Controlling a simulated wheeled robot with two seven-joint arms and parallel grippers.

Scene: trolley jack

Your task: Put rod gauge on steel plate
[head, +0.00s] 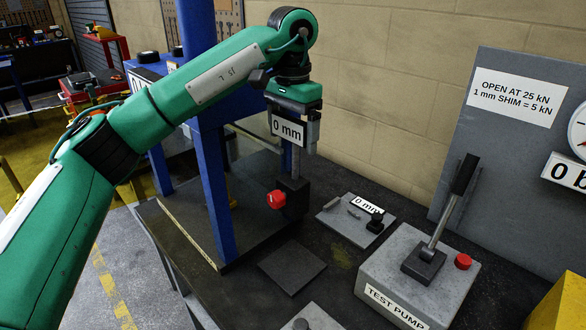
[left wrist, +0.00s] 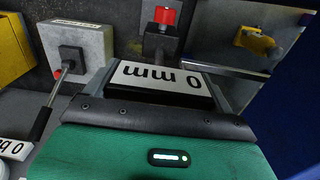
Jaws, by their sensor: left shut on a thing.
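My left gripper (head: 292,112) is shut on the rod gauge, gripping it around its white "0 mm" display (head: 287,129). A thin rod (head: 296,161) runs down from the display to a black block with a red knob (head: 276,200). In the left wrist view the display (left wrist: 160,80) sits between the fingers, upside down. I cannot tell whether the block touches the surface below. A dark square plate (head: 292,267) lies in front; a lighter grey plate (head: 334,217) lies to the right. I cannot tell which is the steel plate. My right gripper is out of view.
Blue press posts (head: 212,170) stand close left of the gauge. The lighter plate carries small rods and another "0 mm" display (head: 366,204). The test pump (head: 410,285), with a tall lever, stands to the right.

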